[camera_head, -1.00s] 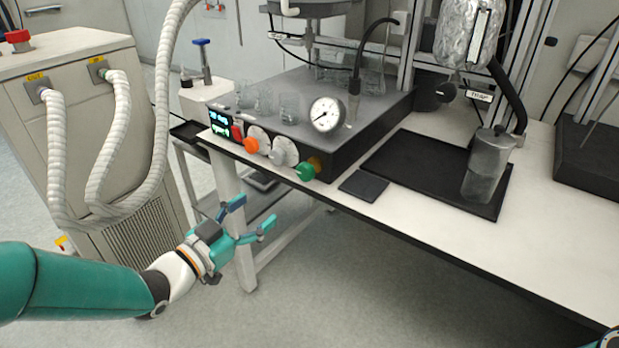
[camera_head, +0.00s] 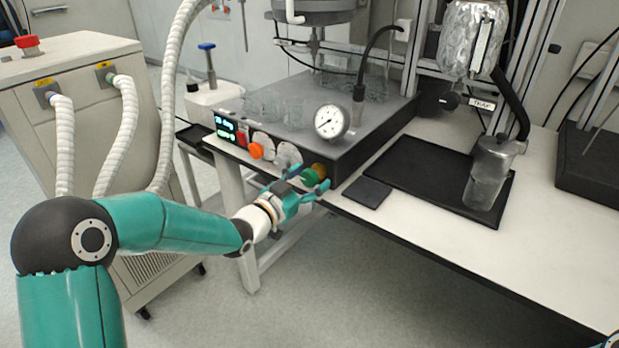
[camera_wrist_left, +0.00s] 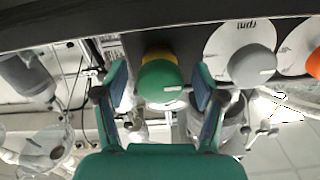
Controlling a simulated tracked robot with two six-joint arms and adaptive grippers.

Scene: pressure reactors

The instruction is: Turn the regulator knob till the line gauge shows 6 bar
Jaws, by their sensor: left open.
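The green regulator knob (camera_head: 311,176) with its brass collar sits on the front face of the black bench unit, at its right end. My left gripper (camera_head: 306,181) is open at the knob. In the left wrist view the knob (camera_wrist_left: 163,82) lies between the two spread fingers (camera_wrist_left: 160,92), with a gap visible on each side. The round white line gauge (camera_head: 330,121) stands on the unit above the knob. Its thin needle points to the lower left, but the numbers are too small to read.
An orange knob (camera_head: 256,151) and a grey knob (camera_head: 287,156) sit to the left of the green one, beside a lit display (camera_head: 226,130). A dark pad (camera_head: 367,192) and a black tray (camera_head: 411,178) lie to the right. The bench's front edge runs just below.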

